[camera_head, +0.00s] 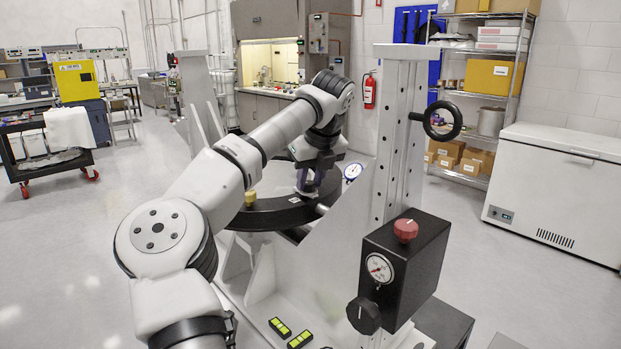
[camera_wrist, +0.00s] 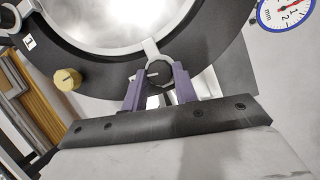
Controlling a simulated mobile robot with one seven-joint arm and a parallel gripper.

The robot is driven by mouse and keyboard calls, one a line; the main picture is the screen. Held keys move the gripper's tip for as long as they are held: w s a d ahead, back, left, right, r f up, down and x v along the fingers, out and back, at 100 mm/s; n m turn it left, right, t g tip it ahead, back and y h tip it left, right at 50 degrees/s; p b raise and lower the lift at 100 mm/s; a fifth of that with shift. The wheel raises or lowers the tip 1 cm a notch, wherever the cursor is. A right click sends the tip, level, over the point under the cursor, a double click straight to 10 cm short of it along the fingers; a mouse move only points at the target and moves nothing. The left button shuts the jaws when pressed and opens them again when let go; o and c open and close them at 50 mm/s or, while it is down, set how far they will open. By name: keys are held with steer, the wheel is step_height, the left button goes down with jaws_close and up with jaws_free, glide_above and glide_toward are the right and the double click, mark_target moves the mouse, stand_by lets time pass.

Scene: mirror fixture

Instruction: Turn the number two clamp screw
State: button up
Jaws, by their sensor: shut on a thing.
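My gripper (camera_wrist: 158,88) has two purple fingers shut on a dark round clamp screw (camera_wrist: 155,70) with a pale line across its face. This screw sits at the lower edge of the black mirror ring (camera_wrist: 100,83), by a pale tab at the mirror's rim. No number is readable beside it. A tag reading 1 (camera_wrist: 29,43) is on the ring further left. In the head view, my gripper (camera_head: 309,184) is at the ring (camera_head: 270,214), and the screw is hidden there.
A brass knob (camera_wrist: 67,79) stands out from the ring left of my gripper; it also shows in the head view (camera_head: 250,198). A dial gauge (camera_wrist: 286,12) is at upper right. A pale upright post (camera_head: 395,130) with a black handwheel (camera_head: 442,121) stands right of my arm.

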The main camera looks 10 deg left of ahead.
steer(key=m, duration=0.2)
steer(key=m+h, duration=0.1)
steer(key=m, duration=0.1)
steer(key=m+t+h, duration=0.1)
steer(key=shift+s+a+r+m, duration=0.15)
steer(key=shift+a+m, duration=0.1)
steer(key=shift+m, duration=0.15)
steer(key=m+h+p, duration=0.1)
steer(key=m+p, duration=0.1)
steer(key=m, duration=0.1)
steer(key=shift+a+m, duration=0.15)
steer(key=shift+m, duration=0.25)
steer(key=m+h, duration=0.1)
steer(key=m, duration=0.2)
steer(key=shift+a+m+h+p, duration=0.1)
steer(key=shift+m+h+p, duration=0.2)
steer(key=shift+h+p, duration=0.1)
steer(key=m, duration=0.2)
steer(key=m+g+h, duration=0.1)
steer(key=m, duration=0.1)
steer(key=shift+w+a+h, duration=0.15)
steer(key=shift+w+h, duration=0.05)
steer(key=shift+h, duration=0.1)
steer(key=shift+w+a+m+g+h, duration=0.1)
steer(key=shift+m+g+h, duration=0.2)
steer(key=shift+m, duration=0.9)
steer(key=shift+m+g+h, duration=0.1)
steer(key=shift+m+g, duration=0.3)
steer(key=shift+m, duration=0.8)
